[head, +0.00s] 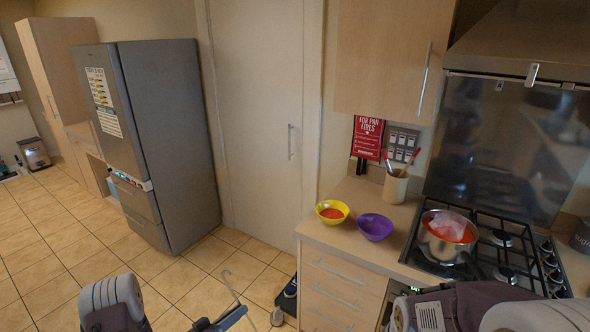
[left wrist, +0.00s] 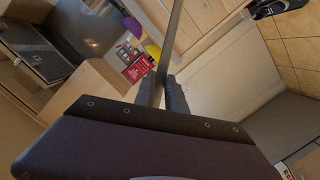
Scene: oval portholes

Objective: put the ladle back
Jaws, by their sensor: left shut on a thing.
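My left gripper (head: 220,323) is at the bottom edge of the head view, over the tiled floor. It is shut on the grey ladle (head: 228,281), whose thin hooked end sticks up above the fingers. In the left wrist view the gripper (left wrist: 162,90) grips the ladle's long grey handle (left wrist: 172,45), which runs up out of the picture. The ladle's bowl cannot be made out. A metal hook (head: 532,72) hangs on the rail under the cooker hood (head: 525,40). My right arm shows at the lower right, but its gripper is out of view.
A steel pot (head: 446,249) with red contents stands on the gas hob (head: 502,262). A yellow bowl (head: 332,212), a purple bowl (head: 375,227) and a utensil crock (head: 395,187) stand on the counter (head: 345,247). A fridge (head: 165,140) stands left. Floor between fridge and counter is mostly clear.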

